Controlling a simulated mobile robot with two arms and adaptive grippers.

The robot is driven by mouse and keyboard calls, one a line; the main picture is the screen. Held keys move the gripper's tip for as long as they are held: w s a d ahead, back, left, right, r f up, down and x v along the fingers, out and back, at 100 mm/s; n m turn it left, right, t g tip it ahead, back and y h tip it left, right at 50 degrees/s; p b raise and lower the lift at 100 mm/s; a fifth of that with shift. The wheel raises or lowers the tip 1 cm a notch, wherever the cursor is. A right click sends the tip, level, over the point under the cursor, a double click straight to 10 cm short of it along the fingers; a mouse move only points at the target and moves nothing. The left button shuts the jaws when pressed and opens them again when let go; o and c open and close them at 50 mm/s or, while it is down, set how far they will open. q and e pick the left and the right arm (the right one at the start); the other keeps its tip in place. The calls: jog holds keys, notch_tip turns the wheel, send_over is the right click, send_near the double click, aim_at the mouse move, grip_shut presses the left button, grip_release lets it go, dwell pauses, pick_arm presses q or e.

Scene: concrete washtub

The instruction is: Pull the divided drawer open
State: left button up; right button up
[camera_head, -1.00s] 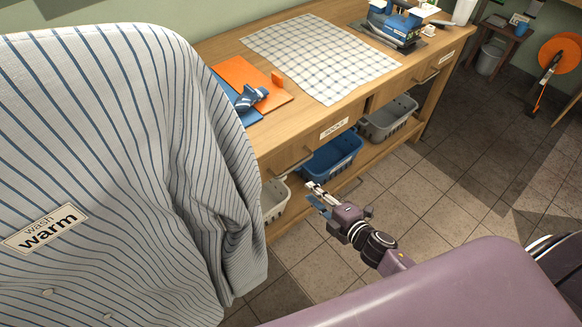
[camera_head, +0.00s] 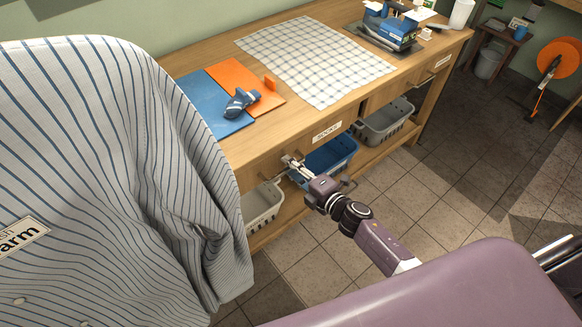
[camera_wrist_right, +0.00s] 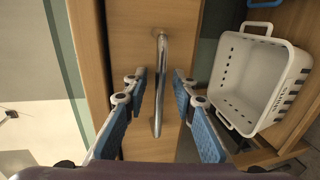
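A wooden drawer front (camera_head: 262,168) with a "SOCKS" label (camera_head: 326,132) is set in the bench below its top; it looks closed, and its inside is hidden, so dividers cannot be seen. In the right wrist view a metal bar handle (camera_wrist_right: 160,60) stands on the drawer front (camera_wrist_right: 125,35). My right gripper (camera_head: 289,161) is at the drawer front. In the right wrist view my right gripper (camera_wrist_right: 158,84) is open, with one blue-padded finger on either side of the handle, both apart from it. My left gripper is not in view.
Below are a blue basket (camera_head: 333,158), a grey basket (camera_head: 385,122) and a white basket (camera_head: 262,204), also in the wrist view (camera_wrist_right: 252,85). A second drawer (camera_head: 405,88) is at the right. A striped garment (camera_head: 95,150) hangs at left. Floor in front is clear.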

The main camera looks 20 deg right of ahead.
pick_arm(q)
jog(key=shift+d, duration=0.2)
pick_arm(e)
jog(key=shift+c, duration=0.4)
grip_shut()
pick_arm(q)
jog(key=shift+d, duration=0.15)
pick_arm(e)
jog(key=shift+s, duration=0.1)
